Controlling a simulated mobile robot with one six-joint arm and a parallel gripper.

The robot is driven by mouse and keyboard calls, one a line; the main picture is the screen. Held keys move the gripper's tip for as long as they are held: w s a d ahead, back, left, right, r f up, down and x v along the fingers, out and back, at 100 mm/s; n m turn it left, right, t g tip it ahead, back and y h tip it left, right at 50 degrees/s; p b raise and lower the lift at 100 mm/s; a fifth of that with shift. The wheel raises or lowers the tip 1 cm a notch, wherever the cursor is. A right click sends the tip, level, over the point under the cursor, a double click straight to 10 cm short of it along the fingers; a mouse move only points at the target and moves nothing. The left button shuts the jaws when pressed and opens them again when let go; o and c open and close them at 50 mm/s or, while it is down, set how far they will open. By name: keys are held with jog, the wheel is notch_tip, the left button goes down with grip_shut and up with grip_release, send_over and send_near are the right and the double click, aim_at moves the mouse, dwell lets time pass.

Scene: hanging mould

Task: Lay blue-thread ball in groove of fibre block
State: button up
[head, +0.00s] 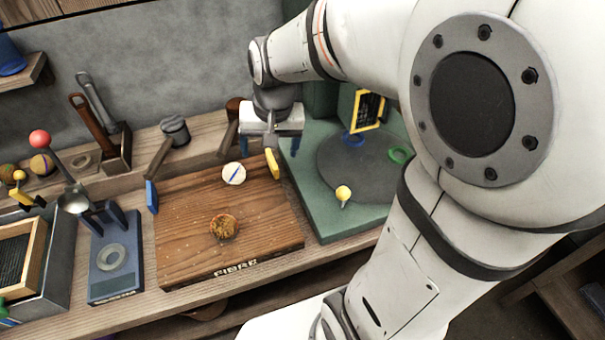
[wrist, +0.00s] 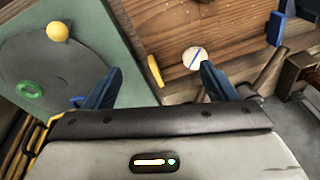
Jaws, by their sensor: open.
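The pale ball with a blue thread line (head: 234,173) sits on the wooden block marked FIBRE (head: 180,235), toward its back edge. A rough brown round patch or piece (head: 224,226) lies nearer the front of the block; I cannot tell whether it is a hollow or a lump, and no groove shows clearly. My gripper (head: 268,142) is above the block's back right corner, apart from the ball. In the wrist view the ball (wrist: 194,58) shows beyond the right finger, and my gripper (wrist: 160,74) is open with nothing between its fingers.
A yellow post (head: 272,163) stands at the block's right edge and a blue post (head: 152,197) at its left. A green stand (head: 325,218) with a grey disc and yellow knob (head: 343,193) is on the right. A blue plate with a ring (head: 112,257) and a ladle (head: 75,200) are left.

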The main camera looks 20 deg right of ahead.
jog(key=s+d+n+h, duration=0.1)
jog(key=s+d+n, duration=0.1)
jog(key=s, duration=0.9)
jog(key=shift+s+d+r+n, duration=0.2)
jog(key=shift+d+r+n, duration=0.2)
jog(key=shift+d, duration=0.5)
notch_tip(320, 180, up, 2)
jog(key=shift+t+p, duration=0.3)
jog(key=shift+p, duration=0.65)
